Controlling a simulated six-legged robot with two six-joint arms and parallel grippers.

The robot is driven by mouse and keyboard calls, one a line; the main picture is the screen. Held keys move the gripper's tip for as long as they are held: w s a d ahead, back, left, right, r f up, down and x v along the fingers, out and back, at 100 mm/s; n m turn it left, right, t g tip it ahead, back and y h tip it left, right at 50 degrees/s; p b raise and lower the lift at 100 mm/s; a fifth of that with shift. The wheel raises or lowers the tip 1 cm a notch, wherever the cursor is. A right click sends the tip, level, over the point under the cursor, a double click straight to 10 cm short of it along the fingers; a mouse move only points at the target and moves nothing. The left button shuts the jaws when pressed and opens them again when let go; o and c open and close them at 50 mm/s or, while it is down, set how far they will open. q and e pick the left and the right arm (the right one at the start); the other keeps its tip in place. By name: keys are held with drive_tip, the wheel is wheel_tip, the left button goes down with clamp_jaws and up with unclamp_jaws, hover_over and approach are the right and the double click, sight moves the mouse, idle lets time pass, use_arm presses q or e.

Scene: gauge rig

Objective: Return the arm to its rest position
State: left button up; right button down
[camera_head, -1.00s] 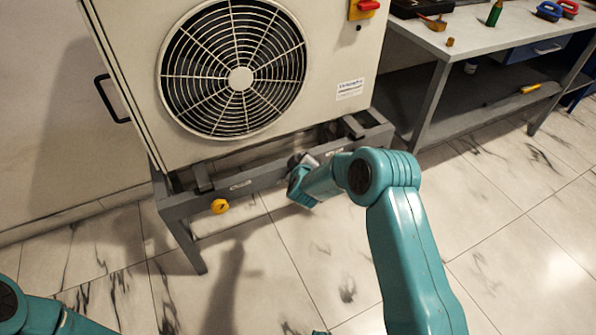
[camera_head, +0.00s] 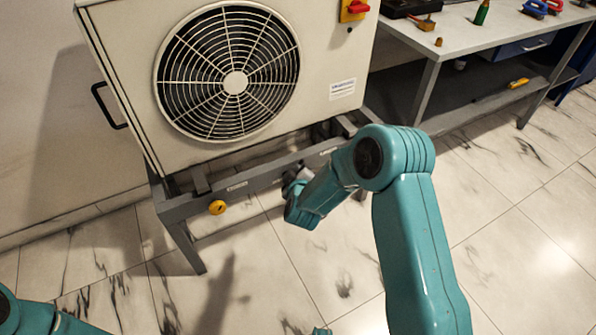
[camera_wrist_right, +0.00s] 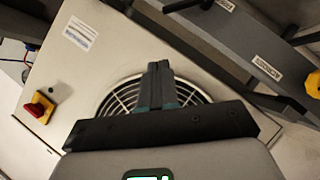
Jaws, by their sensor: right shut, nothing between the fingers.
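My right arm (camera_head: 409,230) reaches in from the lower right, bent at the elbow. Its teal wrist (camera_head: 307,205) is in front of the grey stand below the fan unit. My right gripper (camera_wrist_right: 160,82) shows in the right wrist view with its dark fingers together and nothing between them; in the head view it is mostly hidden by the wrist. Part of my left arm (camera_head: 45,318) shows at the lower left corner; its gripper is out of the picture.
The beige fan unit (camera_head: 120,45) stands on a grey stand (camera_head: 225,190) with a yellow knob (camera_head: 217,207). A red switch (camera_head: 357,7) is on the unit's upper right. A workbench (camera_head: 455,38) with tools stands at the right. The marble floor in front is clear.

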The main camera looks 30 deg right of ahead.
idle(0.3)
drive_tip(key=s+a+f+g+y, duration=0.3)
drive_tip(key=s+a+f, duration=0.1)
drive_tip(key=s+f, duration=0.4)
drive_tip(key=s+a+f+g+y, duration=0.3)
drive_tip(key=s+a+f, duration=0.15)
drive_tip(key=s, duration=0.45)
drive_tip(key=s+a+f+m+g+y, duration=0.1)
drive_tip(key=s+a+m+g+y, duration=0.2)
drive_tip(key=s, duration=0.5)
drive_tip(key=s+a+f+m+g, duration=0.1)
drive_tip(key=s+a+m+g, duration=0.25)
drive_tip(key=s, duration=0.45)
wheel_tip(320, 180, up, 18)
drive_tip(key=p, duration=1.8)
drive_tip(key=shift+m+t, duration=0.35)
drive_tip(key=shift+w+d, duration=0.1)
